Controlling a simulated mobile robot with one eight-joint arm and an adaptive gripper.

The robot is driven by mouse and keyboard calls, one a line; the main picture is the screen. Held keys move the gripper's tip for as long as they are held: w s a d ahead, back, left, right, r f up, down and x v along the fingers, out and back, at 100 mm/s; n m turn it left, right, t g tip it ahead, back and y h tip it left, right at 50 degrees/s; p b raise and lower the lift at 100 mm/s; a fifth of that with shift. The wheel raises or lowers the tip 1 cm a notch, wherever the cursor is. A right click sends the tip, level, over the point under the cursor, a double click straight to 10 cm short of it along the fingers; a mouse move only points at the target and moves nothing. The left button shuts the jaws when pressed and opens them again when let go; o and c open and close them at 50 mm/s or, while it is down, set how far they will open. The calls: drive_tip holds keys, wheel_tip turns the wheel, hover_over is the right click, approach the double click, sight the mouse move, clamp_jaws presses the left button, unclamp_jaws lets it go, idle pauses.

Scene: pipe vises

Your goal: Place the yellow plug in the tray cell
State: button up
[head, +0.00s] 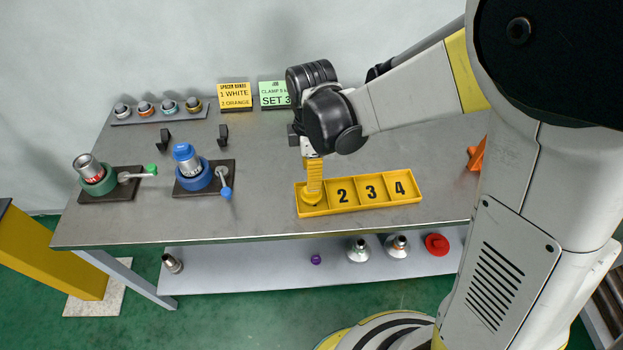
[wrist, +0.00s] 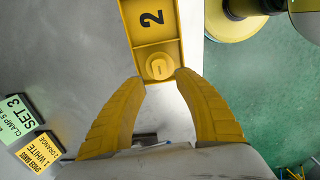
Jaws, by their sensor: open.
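The yellow tray (head: 345,208) lies on the bench in a row of cells, with the numbers 2, 3 and 4 showing. The round yellow plug (wrist: 158,67) sits in the end cell beside number 2; in the head view only its edge (head: 312,199) shows under my fingers. My gripper (head: 313,186) points down over that cell. In the wrist view my gripper (wrist: 161,76) is open, with one yellow fingertip on each side of the plug's near edge. I cannot tell whether the fingertips touch the plug.
A green vise (head: 98,184) and a blue vise (head: 194,179), each holding a part, stand at left. Two cards (head: 235,96) and a rack of small fittings (head: 160,112) stand at the back. An orange object (head: 477,155) is at right. The shelf below holds loose parts (head: 358,250).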

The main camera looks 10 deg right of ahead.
wheel_tip(320, 180, up, 7)
drive_tip(key=p, duration=0.2)
drive_tip(key=s+d+r+m+t, duration=0.7)
drive_tip(key=d+m, duration=0.6)
drive_tip(key=m, duration=0.5)
drive_tip(key=s+r, duration=0.2)
drive_tip(key=s, duration=0.1)
drive_tip(key=shift+s+d+r, duration=0.25)
drive_tip(key=shift+s+r, duration=0.15)
